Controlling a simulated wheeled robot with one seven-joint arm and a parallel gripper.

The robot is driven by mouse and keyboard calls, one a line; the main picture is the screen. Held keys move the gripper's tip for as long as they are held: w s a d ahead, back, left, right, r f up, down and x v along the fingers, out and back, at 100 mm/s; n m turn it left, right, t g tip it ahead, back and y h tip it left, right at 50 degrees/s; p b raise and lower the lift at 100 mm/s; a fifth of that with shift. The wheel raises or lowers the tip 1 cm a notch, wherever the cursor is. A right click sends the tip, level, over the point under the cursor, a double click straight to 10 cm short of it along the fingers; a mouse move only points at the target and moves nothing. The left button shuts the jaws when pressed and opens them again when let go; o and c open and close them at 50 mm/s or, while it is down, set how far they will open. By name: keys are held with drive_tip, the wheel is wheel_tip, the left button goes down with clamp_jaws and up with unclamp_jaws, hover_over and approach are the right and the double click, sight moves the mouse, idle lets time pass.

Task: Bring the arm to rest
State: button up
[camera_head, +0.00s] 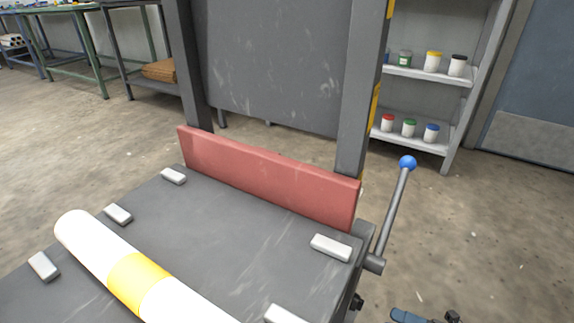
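A small blue and black part (428,317) shows at the bottom edge, right of the press. It may be the end of my arm, but it is mostly cut off by the frame. No fingertips can be made out, so I cannot tell whether my gripper is open, shut or holding anything. The rest of my arm is not seen. The press has a dark grey bed (215,230), and a lever with a blue ball knob (408,163) stands upright, slightly tilted, at its right side. Nothing touches the lever.
A white roll with a yellow band (137,280) lies on the bed among several pale blocks (330,247). A red board (262,177) stands at the bed's back between two posts. Shelves with jars (412,75) stand behind right, workbenches (75,55) back left. Floor right of the press looks clear.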

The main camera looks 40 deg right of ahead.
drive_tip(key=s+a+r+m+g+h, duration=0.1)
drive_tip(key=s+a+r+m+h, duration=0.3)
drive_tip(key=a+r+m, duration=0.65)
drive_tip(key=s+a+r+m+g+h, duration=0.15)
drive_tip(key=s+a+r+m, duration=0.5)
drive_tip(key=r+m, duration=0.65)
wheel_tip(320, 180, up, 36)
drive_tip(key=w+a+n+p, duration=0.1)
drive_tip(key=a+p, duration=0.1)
drive_tip(key=p, duration=3.2)
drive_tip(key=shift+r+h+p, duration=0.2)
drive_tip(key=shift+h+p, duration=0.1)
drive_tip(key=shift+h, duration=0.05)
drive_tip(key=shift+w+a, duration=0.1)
